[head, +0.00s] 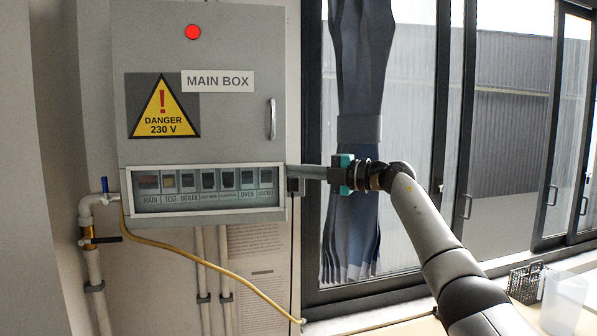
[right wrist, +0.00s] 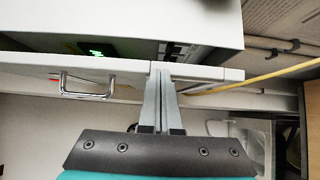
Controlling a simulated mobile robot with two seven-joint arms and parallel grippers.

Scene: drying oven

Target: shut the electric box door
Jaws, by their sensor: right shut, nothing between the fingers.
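The grey electric box door (head: 225,115) carries a "MAIN BOX" label, a yellow danger sign and a handle on its right side. In the head view it looks almost flush. The right wrist view shows the door panel (right wrist: 115,72) slightly ajar, with a dark wedge-shaped gap between it and the box body (right wrist: 130,18). A green display glows inside the gap. My right gripper (head: 293,172) is shut and empty at the door's lower right. In the right wrist view its fingertips (right wrist: 161,70) overlap the door, apparently touching it. My left gripper is not in view.
A switch panel (head: 205,190) sits along the box's bottom. A yellow cable (head: 215,264) hangs below, beside pipes (head: 97,270) at left. A blue curtain (head: 361,60) and windows lie at right. A black basket (head: 525,282) and clear container (head: 564,302) stand at lower right.

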